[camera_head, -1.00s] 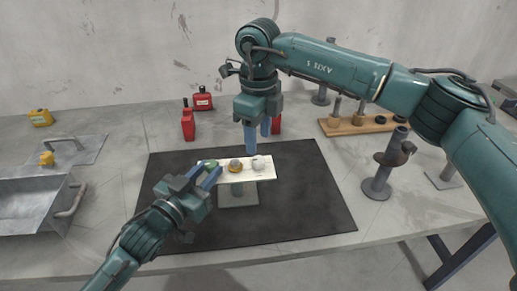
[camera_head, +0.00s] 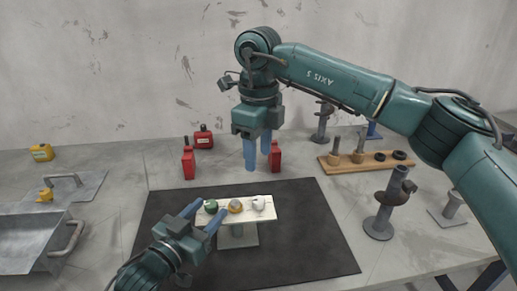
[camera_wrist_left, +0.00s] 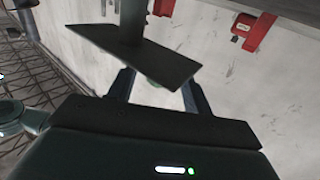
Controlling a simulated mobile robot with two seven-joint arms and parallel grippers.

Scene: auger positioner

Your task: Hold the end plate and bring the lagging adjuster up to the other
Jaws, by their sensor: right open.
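The white end plate (camera_head: 224,215) stands on a grey pedestal on the dark mat. It carries three knob-like adjusters in a row: green (camera_head: 211,206) at left, orange-yellow (camera_head: 235,206) in the middle, white (camera_head: 258,203) at right. I cannot tell which one lags. My left gripper (camera_head: 205,215) is open at the plate's left end, its fingers spread to either side near the green adjuster. In the left wrist view the plate's dark underside (camera_wrist_left: 140,55) crosses before the open fingers. My right gripper (camera_head: 258,162) is open and empty above the plate's right half, clear of the adjusters.
A wooden board with pegs and rings (camera_head: 365,163) and a grey stand (camera_head: 385,215) are at right. A metal tray (camera_head: 30,235) is at left. The mat's right part is clear.

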